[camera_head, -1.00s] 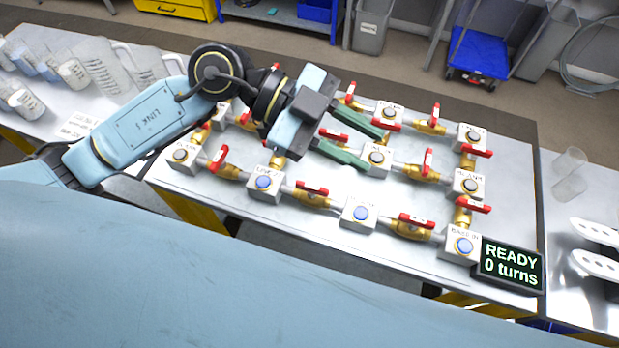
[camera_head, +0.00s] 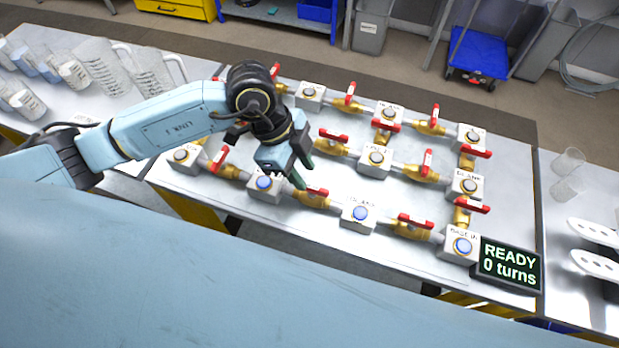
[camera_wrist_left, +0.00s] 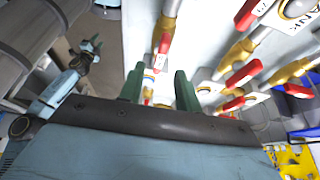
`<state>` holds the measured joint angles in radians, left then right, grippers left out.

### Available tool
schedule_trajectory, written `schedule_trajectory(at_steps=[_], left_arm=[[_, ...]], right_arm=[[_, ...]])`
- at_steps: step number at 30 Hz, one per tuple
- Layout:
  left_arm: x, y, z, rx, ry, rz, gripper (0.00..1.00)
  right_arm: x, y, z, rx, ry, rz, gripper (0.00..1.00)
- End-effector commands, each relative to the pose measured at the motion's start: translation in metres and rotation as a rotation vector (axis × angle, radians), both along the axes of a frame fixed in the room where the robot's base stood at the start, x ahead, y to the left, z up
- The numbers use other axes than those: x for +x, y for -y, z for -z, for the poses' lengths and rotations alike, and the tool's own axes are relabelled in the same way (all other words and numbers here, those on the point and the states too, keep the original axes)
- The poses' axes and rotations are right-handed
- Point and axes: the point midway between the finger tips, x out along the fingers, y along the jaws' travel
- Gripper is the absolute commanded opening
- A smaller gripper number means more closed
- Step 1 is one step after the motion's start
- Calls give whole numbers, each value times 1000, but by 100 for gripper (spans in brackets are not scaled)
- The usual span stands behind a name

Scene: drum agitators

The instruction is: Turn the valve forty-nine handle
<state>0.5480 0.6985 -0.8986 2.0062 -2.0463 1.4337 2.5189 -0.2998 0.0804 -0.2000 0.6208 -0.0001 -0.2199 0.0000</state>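Several brass valves with red lever handles sit on the table. No number can be read clearly, so I cannot tell which is valve forty-nine. My left gripper (camera_head: 303,177) points down in the head view, beside a front-row valve's red handle (camera_head: 312,191); I cannot tell if they touch. In the left wrist view its green fingers (camera_wrist_left: 159,86) are apart, with a red handle (camera_wrist_left: 148,95) and brass showing in the gap. My right gripper (camera_wrist_left: 91,47) is small in the left wrist view, its fingers apart, away from the valves.
Grey blocks with round buttons, such as one at the front (camera_head: 360,216), join the valves by pipes. A display (camera_head: 510,264) reads "READY 0 turns". Jugs (camera_head: 105,68) stand at the left and clear cups (camera_head: 567,172) at the right. The table's front strip is clear.

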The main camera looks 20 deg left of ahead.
Motion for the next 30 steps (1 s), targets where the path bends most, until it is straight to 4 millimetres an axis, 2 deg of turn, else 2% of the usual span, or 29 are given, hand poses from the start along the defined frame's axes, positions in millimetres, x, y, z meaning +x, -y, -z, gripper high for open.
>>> schedule_trajectory(at_steps=[3, 9, 19, 27, 30], left_arm=[[-1, 8, 19, 0, -1, 2, 34], [-1, 15, 36, 0, -1, 0, 34], [-1, 17, 39, -1, 1, 2, 34], [-1, 16, 39, -1, 0, 1, 0], [-1, 16, 39, -1, 0, 1, 0]], right_arm=[[0, 0, -1, 0, 0, 0, 36], [0, 0, -1, 0, 0, 0, 36], [0, 0, -1, 0, -1, 0, 36], [0, 0, -1, 0, -1, 0, 36], [0, 0, -1, 0, -1, 0, 36]])
